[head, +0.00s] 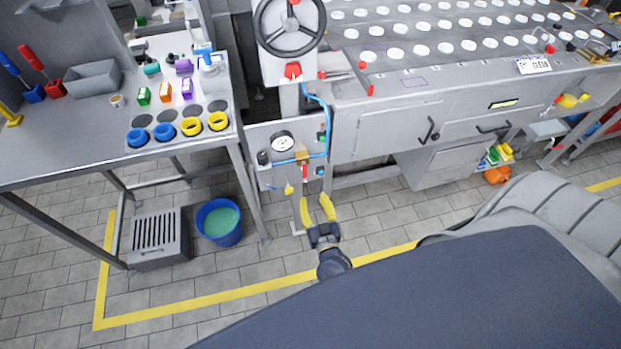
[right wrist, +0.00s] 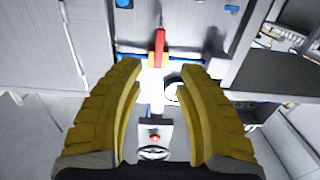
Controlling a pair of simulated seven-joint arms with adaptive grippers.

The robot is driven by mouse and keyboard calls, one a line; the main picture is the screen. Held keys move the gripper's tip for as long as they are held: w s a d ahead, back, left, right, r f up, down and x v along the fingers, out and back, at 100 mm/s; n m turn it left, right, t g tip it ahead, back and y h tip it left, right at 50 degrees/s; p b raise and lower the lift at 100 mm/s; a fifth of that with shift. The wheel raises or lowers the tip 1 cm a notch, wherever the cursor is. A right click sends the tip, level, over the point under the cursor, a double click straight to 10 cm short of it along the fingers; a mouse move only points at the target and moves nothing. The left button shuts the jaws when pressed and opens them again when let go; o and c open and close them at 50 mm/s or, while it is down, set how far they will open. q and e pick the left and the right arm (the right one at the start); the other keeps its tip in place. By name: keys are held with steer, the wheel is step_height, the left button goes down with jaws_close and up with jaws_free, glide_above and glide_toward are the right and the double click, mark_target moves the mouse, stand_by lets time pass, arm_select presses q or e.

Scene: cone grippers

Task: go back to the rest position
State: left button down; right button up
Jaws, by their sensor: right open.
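My right gripper (head: 318,208) has yellow fingers and a dark base. In the head view it is low in front of the grey valve panel (head: 262,134), above the tiled floor. In the right wrist view its two yellow fingers (right wrist: 160,85) stand apart with nothing between them touching. Beyond the fingertips, a red lever (right wrist: 160,47) with a yellow-orange base shows on the panel, apart from the fingers. My left gripper is not in the head view.
A grey workbench (head: 60,150) with colored rings and small boxes stands at the left. A blue bucket (head: 220,238) with green contents and a slotted grey box (head: 157,240) are on the floor. A large machine (head: 385,130) fills the right. Open floor (head: 230,272) lies left of the gripper.

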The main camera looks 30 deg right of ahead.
steer(key=s+a+f+n+g+y, duration=0.1)
steer(key=s+a+f+g+y, duration=0.3)
steer(key=f, duration=0.6)
steer(key=s+a+f+n+g, duration=0.1)
steer(key=s+f, duration=0.5)
steer(key=f, duration=0.3)
steer(key=s+a+f+n+g+y, duration=0.1)
steer(key=s+a+f+g+y, duration=0.3)
steer(key=f, duration=0.6)
steer(key=s+d+f+n+g+h, duration=0.1)
steer(key=s+d+f+g, duration=0.1)
steer(key=s, duration=0.7)
steer(key=s+d+f+n+g+h, duration=0.1)
steer(key=s+d+f+g, duration=0.1)
steer(key=s+d+f, duration=0.2)
steer(key=s+d+f+n+g+h, duration=0.1)
steer(key=s+d+f+g, duration=0.2)
steer(key=s+f, duration=0.5)
steer(key=s, duration=0.6)
steer(key=shift+s+n+h, duration=0.3)
steer(key=shift+s+n, duration=0.1)
